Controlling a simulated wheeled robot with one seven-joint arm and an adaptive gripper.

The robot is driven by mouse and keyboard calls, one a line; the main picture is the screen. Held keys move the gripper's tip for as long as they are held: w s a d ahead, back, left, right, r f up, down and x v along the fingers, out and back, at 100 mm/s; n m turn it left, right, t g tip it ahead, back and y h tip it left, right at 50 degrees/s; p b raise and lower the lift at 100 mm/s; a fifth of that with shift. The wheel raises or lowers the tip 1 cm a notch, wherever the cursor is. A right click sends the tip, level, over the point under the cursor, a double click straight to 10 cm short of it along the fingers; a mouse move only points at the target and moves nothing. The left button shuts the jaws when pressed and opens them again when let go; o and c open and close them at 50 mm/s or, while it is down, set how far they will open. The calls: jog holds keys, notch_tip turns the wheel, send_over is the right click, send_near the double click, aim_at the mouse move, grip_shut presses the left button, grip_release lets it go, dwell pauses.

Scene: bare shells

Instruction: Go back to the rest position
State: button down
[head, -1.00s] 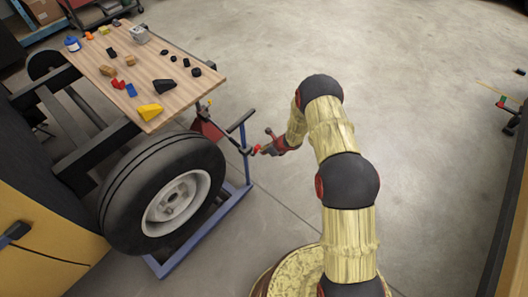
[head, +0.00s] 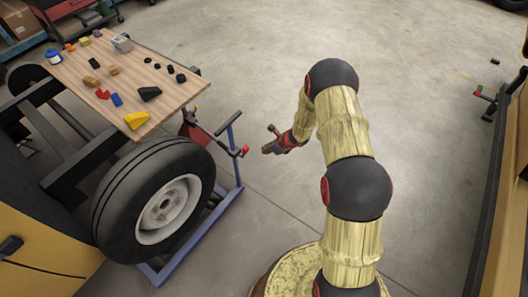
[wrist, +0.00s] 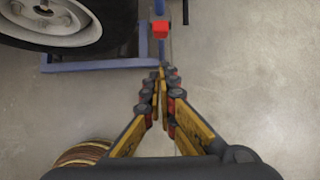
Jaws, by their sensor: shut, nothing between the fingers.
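My gripper (head: 270,141) is in the middle of the head view, to the right of the wheel and the blue stand. It is shut and empty, with open floor under it. In the wrist view my gripper (wrist: 160,72) has its fingertips together, pointing toward the blue frame. A small red knob (head: 245,151) sits on the stand, left of my gripper and apart from it. The knob also shows in the wrist view (wrist: 160,29), just beyond the fingertips.
A wooden table (head: 160,70) with several small blocks and a grey box (head: 122,43) stands at the upper left. A black tyre (head: 120,205) on a blue frame (head: 200,222) is below it. A wall edge (head: 500,200) runs along the right.

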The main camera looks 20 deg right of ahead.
dwell(0.6)
jog(key=s+a+n+g+y, duration=0.2)
jog(key=s+a+n, duration=0.2)
jog(key=s+n, duration=0.2)
jog(key=s+a+r+n+g, duration=0.35)
jog(key=s+r+n, duration=0.45)
jog(key=r, duration=0.5)
jog(key=s+d+r+n+t+h, duration=0.1)
jog(key=s+r+n, duration=0.4)
jog(key=r, duration=0.7)
jog(key=s+d+r+n+t+h, duration=0.1)
jog(key=s+r+n, duration=0.4)
jog(key=s+r, duration=0.5)
jog(key=s+d+r+n+t+h, duration=0.1)
jog(key=s+r+n+t+h, duration=0.2)
jog(key=s+r, duration=0.5)
notch_tip(320, 180, up, 6)
jog(key=shift+f+n+h, duration=0.15)
jog(key=shift+n+h, duration=0.35)
jog(key=shift+n, duration=0.4)
jog(key=shift+d+t, duration=0.15)
jog(key=shift+t, duration=0.1)
